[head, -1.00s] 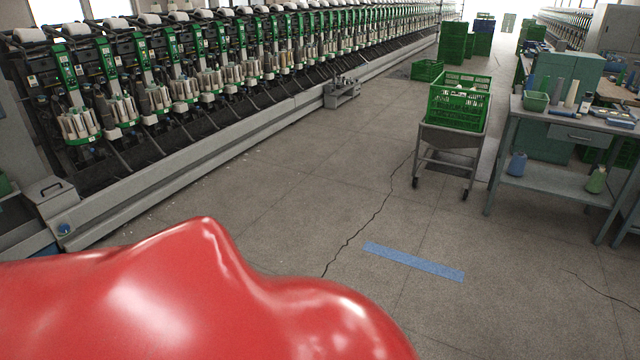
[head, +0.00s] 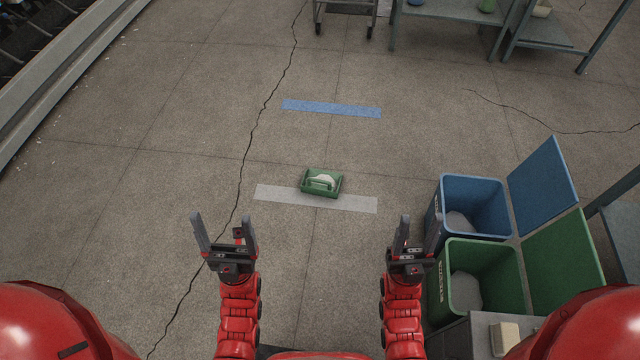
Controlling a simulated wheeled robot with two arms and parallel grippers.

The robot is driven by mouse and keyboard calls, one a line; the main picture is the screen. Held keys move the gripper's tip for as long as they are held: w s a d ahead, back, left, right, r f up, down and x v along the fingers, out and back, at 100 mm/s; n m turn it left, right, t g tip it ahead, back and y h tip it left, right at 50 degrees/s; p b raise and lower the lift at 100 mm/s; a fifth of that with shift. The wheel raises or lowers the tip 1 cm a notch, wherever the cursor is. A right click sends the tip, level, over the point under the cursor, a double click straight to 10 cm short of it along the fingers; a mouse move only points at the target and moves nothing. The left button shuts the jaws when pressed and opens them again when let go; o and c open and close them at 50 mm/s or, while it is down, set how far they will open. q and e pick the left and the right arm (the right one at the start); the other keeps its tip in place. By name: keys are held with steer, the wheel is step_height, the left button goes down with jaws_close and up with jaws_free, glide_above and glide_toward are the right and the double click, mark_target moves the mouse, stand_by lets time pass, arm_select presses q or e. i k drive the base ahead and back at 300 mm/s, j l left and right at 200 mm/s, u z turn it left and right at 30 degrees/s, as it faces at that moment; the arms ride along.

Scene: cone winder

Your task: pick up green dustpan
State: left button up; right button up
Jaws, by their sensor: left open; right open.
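The green dustpan (head: 309,189) lies on the floor in the middle of the head view, partly over a pale grey tape strip. A whitish part shows on top of it. My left gripper (head: 222,222) is open and empty, to the left of the dustpan and nearer to me. My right gripper (head: 418,226) is open and empty, to the right of the dustpan and nearer to me. Neither gripper touches the dustpan.
A blue bin (head: 437,212) and a green bin (head: 437,290), lids open, stand at the right, close to my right gripper. The grey tape (head: 358,204) and blue tape (head: 332,108) mark the floor. Table legs and a cart stand at the back. The left floor is clear.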

mark_target(322, 177)
steer(key=i+l+u, duration=0.3)
steer(key=i, duration=0.35)
steer(key=i+l+u, duration=0.3)
steer(key=i, duration=0.3)
steer(key=i+l+u, duration=0.3)
steer(key=i+l, duration=0.25)
